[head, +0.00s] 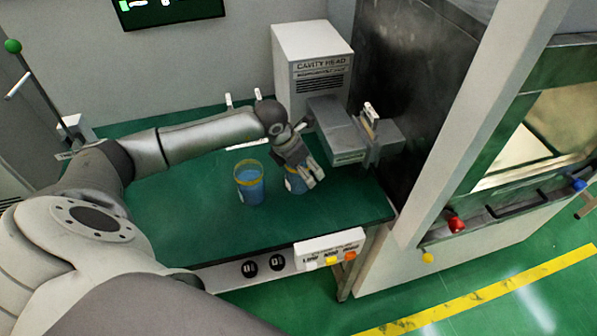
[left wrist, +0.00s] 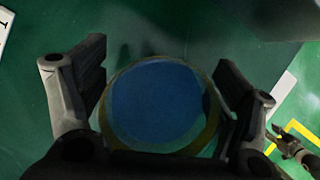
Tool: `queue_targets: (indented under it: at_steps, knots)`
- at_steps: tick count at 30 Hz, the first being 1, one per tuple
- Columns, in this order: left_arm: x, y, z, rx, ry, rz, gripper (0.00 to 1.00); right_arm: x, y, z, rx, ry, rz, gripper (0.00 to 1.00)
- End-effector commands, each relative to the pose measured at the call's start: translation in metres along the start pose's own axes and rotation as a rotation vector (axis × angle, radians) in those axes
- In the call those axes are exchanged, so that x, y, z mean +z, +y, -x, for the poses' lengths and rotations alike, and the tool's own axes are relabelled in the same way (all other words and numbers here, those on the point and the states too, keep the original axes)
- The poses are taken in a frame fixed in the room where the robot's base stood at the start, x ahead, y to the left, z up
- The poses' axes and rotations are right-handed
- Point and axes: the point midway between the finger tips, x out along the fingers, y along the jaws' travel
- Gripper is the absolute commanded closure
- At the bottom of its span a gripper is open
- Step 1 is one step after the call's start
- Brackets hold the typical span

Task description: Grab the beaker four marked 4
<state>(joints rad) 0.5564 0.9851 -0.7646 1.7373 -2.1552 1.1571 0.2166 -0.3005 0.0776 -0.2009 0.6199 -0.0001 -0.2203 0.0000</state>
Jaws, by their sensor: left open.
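Two beakers with blue contents stand on the green table (head: 190,225). One beaker (head: 249,184), with a yellow rim, stands clear to the left. The other beaker (head: 295,182) is partly hidden behind my left gripper (head: 308,178). In the left wrist view a round beaker with blue contents (left wrist: 158,105) lies between the two open fingers of my left gripper (left wrist: 160,85), with a gap visible at the left finger. I cannot read a number on either beaker.
A panel with coloured buttons (head: 330,250) is on the table's front edge. The table's left part is clear.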

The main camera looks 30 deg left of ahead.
Motion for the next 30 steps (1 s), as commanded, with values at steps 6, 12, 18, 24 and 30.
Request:
queue_targets:
  at_steps: [6,12,18,24,30]
  knots:
    - [-0.0001,-0.0001,0.0,0.0,0.0,0.0,0.25,0.0004,0.0017,-0.0004,0.002,-0.001,0.001,0.6]
    - [0.0001,-0.0001,0.0003,0.0,0.0,0.0,0.5,0.0007,0.003,-0.0003,0.004,-0.001,0.001,0.6]
    - [0.0012,0.0001,0.0012,0.0,-0.003,0.0,0.75,0.0006,0.0034,-0.0002,0.004,-0.001,0.001,0.6]
    - [0.0013,0.0001,0.0013,0.0,-0.003,0.0,0.75,0.0005,0.0034,-0.0003,0.004,0.0,0.0,0.6]
    - [0.0053,0.0004,0.0088,0.001,-0.005,0.0,0.75,0.0007,0.0034,-0.0028,0.004,0.0,0.0,0.6]
